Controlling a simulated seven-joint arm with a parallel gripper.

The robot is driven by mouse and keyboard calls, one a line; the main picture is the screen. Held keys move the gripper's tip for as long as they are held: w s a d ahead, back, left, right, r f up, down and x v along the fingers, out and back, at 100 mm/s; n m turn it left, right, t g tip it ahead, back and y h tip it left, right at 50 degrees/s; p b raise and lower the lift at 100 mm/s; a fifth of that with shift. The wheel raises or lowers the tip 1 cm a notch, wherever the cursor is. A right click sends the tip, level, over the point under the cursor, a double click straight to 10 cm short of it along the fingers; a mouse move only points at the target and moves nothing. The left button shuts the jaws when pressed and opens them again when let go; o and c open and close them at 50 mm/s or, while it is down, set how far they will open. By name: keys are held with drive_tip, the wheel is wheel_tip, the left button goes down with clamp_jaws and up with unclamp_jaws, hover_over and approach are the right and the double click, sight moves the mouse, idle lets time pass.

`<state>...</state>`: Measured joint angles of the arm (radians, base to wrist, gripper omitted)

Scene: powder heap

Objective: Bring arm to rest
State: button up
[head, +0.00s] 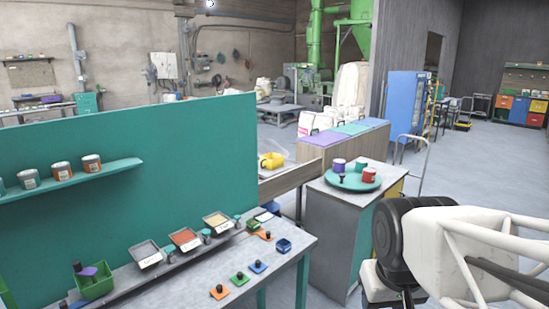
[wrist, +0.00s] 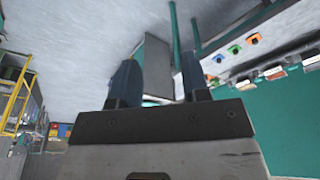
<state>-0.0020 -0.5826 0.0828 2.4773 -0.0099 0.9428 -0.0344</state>
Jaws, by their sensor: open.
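My arm (head: 455,250) shows at the lower right of the head view, beside the grey cabinet with the turntable. My gripper (wrist: 160,85) shows in the wrist view with its two dark fingers apart and nothing between them. It hangs over open floor and touches nothing that I can see. The gripper's fingers cannot be made out in the head view.
A grey workbench (head: 190,285) with labelled trays and small coloured blocks stands at the lower left, before a teal panel (head: 130,135) with jars on a shelf. A teal turntable (head: 350,181) holding several cups tops the cabinet. The floor (head: 480,165) behind my arm is clear.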

drive_tip(key=shift+s+d+f+m, duration=0.15)
drive_tip(key=shift+s+f, duration=0.15)
drive_tip(key=shift+s, duration=0.5)
drive_tip(key=shift+s+f+m, duration=0.15)
drive_tip(key=shift+s+f, duration=0.15)
drive_tip(key=shift+s, duration=0.45)
